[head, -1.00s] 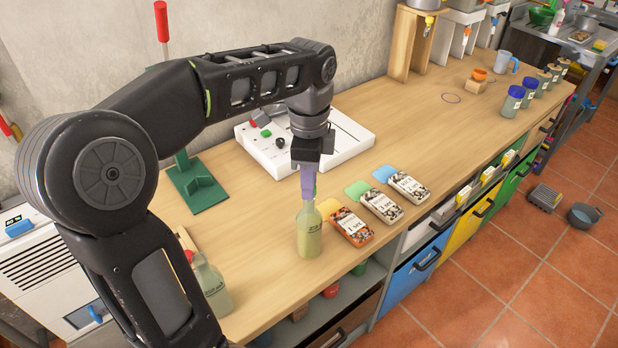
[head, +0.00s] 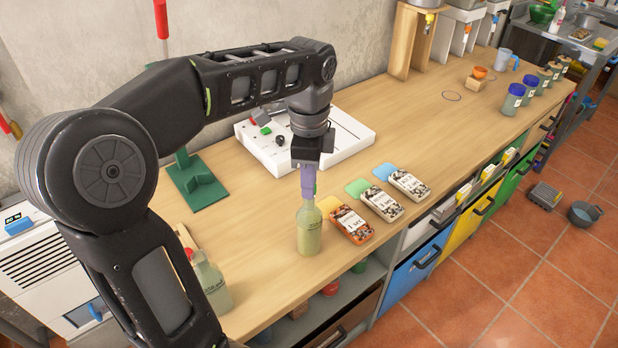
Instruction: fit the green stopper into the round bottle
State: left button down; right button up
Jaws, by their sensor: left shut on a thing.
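A round greenish bottle (head: 309,233) stands upright on the wooden bench near its front edge. My left gripper (head: 308,190) points straight down at the bottle's mouth, with its purple fingers shut. A sliver of green shows at the fingers, which fits the green stopper, but the fingers hide most of it. I cannot tell whether the stopper sits inside the neck or just over it. A second bottle (head: 213,287) stands at the left, partly hidden behind my left arm. My right gripper is not in view.
Several labelled tins, among them an orange one (head: 350,225), lie just right of the bottle. A white device (head: 345,140) with knobs sits behind the gripper, and a green stand (head: 198,185) is to the left.

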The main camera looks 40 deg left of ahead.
pick_arm(q)
jog(key=shift+f, duration=0.4)
jog(key=c, duration=0.6)
grip_release()
jog(key=shift+r, duration=0.1)
jog(key=shift+r+p, duration=1.9)
jog(key=shift+r, duration=0.45)
jog(key=shift+r+p, duration=0.55)
jog(key=shift+r, duration=0.55)
